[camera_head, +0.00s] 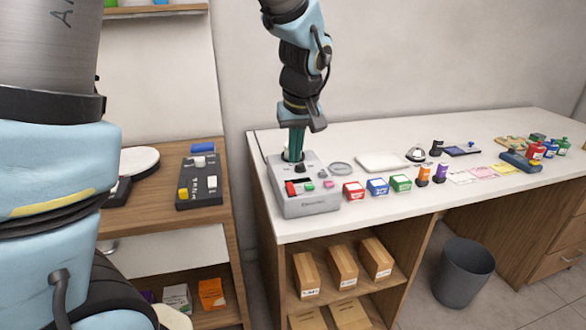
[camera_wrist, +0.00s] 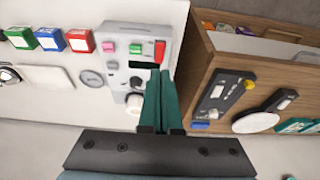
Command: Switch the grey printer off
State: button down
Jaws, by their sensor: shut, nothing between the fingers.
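The grey printer (camera_head: 308,208) stands at the left end of the white counter; in the wrist view its panel (camera_wrist: 112,32) lies left of my fingers. The panel carries a red switch (camera_wrist: 160,50), a green button (camera_wrist: 135,48), a pink button (camera_wrist: 108,47), a dark slot and a pale round knob (camera_wrist: 133,109). The red switch also shows in the head view (camera_head: 290,188). My gripper (camera_head: 294,157) points down over the printer's back part, its teal fingers (camera_wrist: 159,74) together and empty. Their tips appear near the red switch in the wrist view; contact cannot be told.
A dark control box (camera_head: 199,183) with a yellow knob sits on the wooden counter to the left. A grey ring (camera_head: 341,168) and red, blue and green boxes (camera_head: 377,187) stand right of the printer. A bin (camera_head: 463,273) is on the floor.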

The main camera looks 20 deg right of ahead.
jog(key=shift+s+b+v, duration=0.15)
jog(key=shift+b+v, duration=0.05)
jog(key=shift+v, duration=0.8)
jog(key=shift+s+b+v, duration=0.15)
jog(key=shift+v, duration=0.85)
jog(key=shift+f, duration=0.15)
jog(key=a+f, duration=0.3)
jog(key=a, duration=0.7)
jog(key=s+a+f+g, duration=0.1)
jog(key=a+f, duration=0.2)
jog(key=a, duration=0.6)
jog(key=a+f, duration=0.3)
jog(key=a, duration=0.7)
jog(key=shift+s+a+g, duration=0.2)
jog(key=shift+a+g, duration=0.2)
jog(key=c, duration=1.5)
grip_release()
jog(key=shift+r, duration=0.1)
